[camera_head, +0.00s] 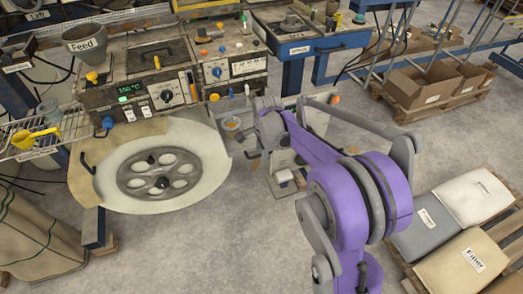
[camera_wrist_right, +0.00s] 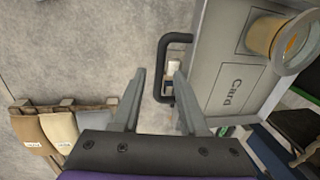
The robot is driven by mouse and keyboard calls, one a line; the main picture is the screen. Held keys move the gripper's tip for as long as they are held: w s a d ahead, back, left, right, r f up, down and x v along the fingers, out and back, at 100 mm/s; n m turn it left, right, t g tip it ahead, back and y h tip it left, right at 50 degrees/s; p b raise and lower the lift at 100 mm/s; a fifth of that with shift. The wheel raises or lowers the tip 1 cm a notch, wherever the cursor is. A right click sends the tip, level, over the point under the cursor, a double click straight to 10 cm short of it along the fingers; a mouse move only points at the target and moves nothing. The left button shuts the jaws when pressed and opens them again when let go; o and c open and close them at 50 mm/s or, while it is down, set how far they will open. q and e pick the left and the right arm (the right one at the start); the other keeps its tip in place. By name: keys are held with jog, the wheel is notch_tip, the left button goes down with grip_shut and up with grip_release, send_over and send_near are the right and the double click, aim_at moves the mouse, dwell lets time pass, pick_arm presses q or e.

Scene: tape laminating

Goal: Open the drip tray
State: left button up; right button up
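A grey metal box with a black bar handle (camera_wrist_right: 159,66) fills the right of the right wrist view. Its panel (camera_wrist_right: 222,92) has a label whose text I cannot read for sure, perhaps "Card". No label names the drip tray, so I cannot tell if this is it. My right gripper (camera_wrist_right: 160,73) is open, with its two fingers apart. The handle's long bar appears between the fingertips; I cannot tell whether they touch. In the head view my purple right arm reaches the machine's right side, and its wrist (camera_head: 268,112) partly hides that area. My left gripper is not in view.
A round amber-rimmed cup (camera_wrist_right: 290,38) sits on the grey box. In the head view, a large pale round plate with a spoked wheel (camera_head: 160,174) lies left of my arm. Filler bags (camera_head: 464,262) lie on a pallet at lower right.

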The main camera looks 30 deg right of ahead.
notch_tip(320, 180, up, 11)
jog(key=s+p, duration=0.1)
jog(key=s, duration=0.1)
jog(key=shift+a+f, duration=0.15)
jog(key=shift+a, duration=0.1)
dwell(0.6)
jog(key=s+a+f+n+t+p, duration=0.1)
jog(key=s+a+n+t+p, duration=0.2)
jog(key=s+a+n, duration=1.3)
jog(key=s+n+p, duration=0.2)
jog(key=s+n, duration=0.2)
jog(key=shift+a+n, duration=0.15)
jog(key=shift+n, duration=0.15)
